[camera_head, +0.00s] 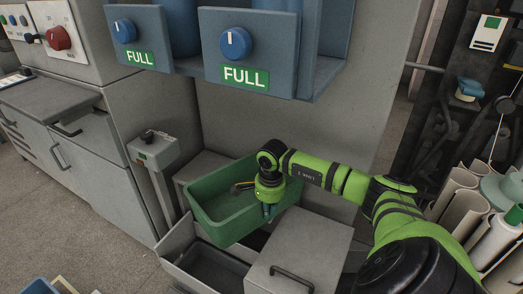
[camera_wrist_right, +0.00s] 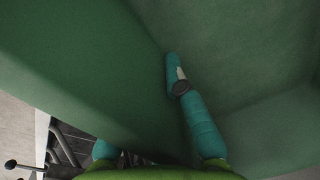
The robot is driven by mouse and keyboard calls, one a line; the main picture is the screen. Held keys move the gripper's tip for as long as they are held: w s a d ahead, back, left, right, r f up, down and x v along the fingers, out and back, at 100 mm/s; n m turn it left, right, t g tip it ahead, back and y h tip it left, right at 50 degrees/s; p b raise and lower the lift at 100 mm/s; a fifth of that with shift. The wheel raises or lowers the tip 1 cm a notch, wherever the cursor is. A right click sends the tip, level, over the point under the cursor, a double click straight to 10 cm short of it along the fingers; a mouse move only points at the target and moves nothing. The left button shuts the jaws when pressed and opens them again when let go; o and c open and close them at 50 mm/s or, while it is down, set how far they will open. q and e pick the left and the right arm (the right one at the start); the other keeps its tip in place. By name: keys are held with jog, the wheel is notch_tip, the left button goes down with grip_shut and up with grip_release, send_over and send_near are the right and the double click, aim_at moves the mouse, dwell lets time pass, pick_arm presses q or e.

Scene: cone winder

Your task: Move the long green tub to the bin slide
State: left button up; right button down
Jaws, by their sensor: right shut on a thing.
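The long green tub (camera_head: 222,207) is in the middle of the head view, tilted, above and behind a grey open-topped trough. My right gripper (camera_head: 268,209) is shut on its right-hand side wall. In the right wrist view, the tub (camera_wrist_right: 90,60) fills most of the picture; one teal finger lies inside it, and the other is mostly hidden behind the wall. The tub looks empty where its inside shows. I cannot tell for sure which grey part is the bin slide; the grey trough (camera_head: 178,270) below may be it. My left gripper is not in view.
A grey box with a handle (camera_head: 318,240) stands right of the trough. A grey post with a small box (camera_head: 152,150) stands left of the tub. Blue panels marked FULL (camera_head: 245,50) hang above. Pale cones (camera_head: 462,190) are at the right.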

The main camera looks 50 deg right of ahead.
notch_tip(320, 180, up, 7)
jog(key=a, duration=0.1)
jog(key=s+a, duration=0.2)
jog(key=a, duration=0.7)
jog(key=s+a, duration=0.3)
jog(key=a, duration=0.6)
jog(key=shift+s, duration=0.25)
jog(key=shift+a, duration=0.1)
jog(key=w+a+r+n, duration=0.1)
jog(key=a+r+n, duration=0.2)
jog(key=n, duration=0.6)
jog(key=w+a+r+n, duration=0.1)
jog(key=a+r+n, duration=0.2)
jog(key=r+n, duration=0.5)
jog(key=shift+a+n+g+y, duration=0.3)
jog(key=shift+n+y, duration=0.1)
jog(key=shift+n, duration=0.7)
